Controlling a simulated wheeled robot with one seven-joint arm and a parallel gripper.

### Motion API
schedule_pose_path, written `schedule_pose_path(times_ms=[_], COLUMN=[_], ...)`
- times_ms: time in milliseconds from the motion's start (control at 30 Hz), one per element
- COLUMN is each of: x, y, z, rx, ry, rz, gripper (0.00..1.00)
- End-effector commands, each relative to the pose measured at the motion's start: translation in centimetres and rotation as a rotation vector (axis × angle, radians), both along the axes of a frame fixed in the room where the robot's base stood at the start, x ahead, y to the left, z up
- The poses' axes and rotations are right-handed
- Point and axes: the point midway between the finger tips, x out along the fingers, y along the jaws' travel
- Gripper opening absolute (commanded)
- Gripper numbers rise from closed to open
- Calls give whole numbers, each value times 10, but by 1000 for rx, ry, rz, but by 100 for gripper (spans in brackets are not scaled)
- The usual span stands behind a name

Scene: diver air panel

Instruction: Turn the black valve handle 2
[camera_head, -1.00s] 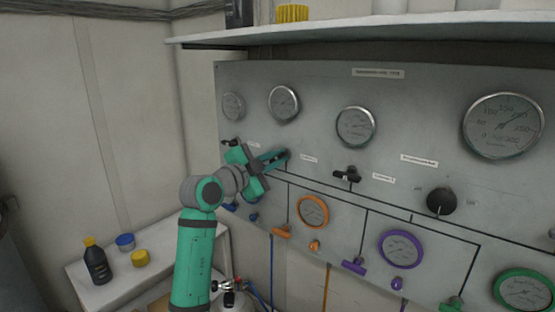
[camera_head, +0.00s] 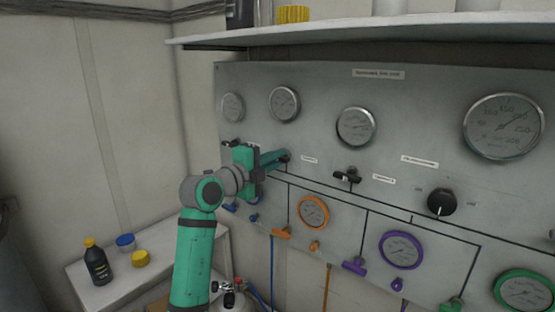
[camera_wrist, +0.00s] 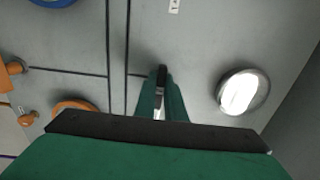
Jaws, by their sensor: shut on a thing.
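The control panel (camera_head: 320,85) has several small black valve handles below its upper gauges. My gripper (camera_head: 284,158) reaches the panel below the second gauge from the left and is shut on a black valve handle there. The fingers hide most of this handle in the head view. In the wrist view its black end (camera_wrist: 162,76) shows between the green fingertips of my gripper (camera_wrist: 160,98), pointing up in the picture. Another black handle (camera_head: 347,176) sits to the right under the third gauge, and one (camera_head: 230,143) is at the far left, partly behind my arm.
A large black knob (camera_head: 441,202) is farther right. Orange (camera_head: 282,232) and purple (camera_head: 354,266) handles sit lower on the panel. A shelf (camera_head: 400,32) juts out above.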

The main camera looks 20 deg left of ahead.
Motion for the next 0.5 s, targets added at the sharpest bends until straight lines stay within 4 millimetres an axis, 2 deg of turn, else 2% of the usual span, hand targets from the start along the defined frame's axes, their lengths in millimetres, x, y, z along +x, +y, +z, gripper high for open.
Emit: schedule_pose_path(times_ms=[467, 500], x=[0, 0], y=[0, 0], z=[-3, -2], rx=[14, 14], ry=[0, 0], rz=[-2, -2], gripper=[0, 17])
